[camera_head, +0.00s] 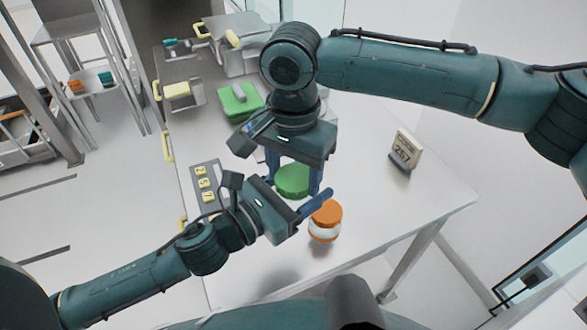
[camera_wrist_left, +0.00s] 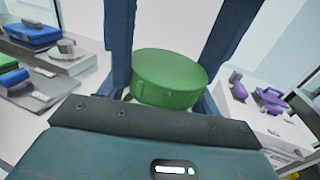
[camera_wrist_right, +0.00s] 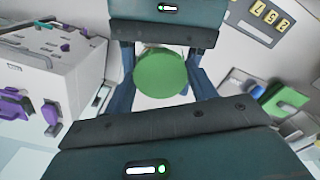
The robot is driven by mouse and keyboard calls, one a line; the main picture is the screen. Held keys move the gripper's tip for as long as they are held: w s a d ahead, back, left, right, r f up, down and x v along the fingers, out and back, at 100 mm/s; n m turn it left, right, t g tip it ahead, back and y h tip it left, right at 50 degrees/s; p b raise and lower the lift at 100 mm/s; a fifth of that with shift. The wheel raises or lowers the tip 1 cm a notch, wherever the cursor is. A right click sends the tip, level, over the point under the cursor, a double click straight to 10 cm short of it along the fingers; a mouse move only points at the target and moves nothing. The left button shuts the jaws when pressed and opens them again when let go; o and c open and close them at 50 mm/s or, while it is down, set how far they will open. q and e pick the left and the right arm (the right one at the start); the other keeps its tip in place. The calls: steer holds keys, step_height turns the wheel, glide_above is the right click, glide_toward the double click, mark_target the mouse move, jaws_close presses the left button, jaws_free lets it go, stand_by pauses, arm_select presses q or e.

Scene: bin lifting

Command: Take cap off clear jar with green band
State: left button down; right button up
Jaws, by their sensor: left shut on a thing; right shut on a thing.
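The round green cap (camera_head: 293,181) shows between my two grippers above the white table. My right gripper (camera_head: 294,178) comes down from above, shut with its fingers on either side of the cap. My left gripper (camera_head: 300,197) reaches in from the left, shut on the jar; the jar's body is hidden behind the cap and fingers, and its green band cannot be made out. The green cap also shows between the fingers in the left wrist view (camera_wrist_left: 169,78) and in the right wrist view (camera_wrist_right: 160,73).
A jar with an orange cap (camera_head: 326,212) stands close to the right of my left fingertips. A small number display (camera_head: 403,150) stands at the right. A panel with yellow tags (camera_head: 207,184) lies at the left, a green block (camera_head: 240,100) further back. The table's right front is clear.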

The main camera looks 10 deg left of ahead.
steer(key=shift+a+n, duration=0.15)
steer(key=shift+n, duration=0.45)
steer(key=shift+r, duration=0.1)
steer(key=o, duration=1.1)
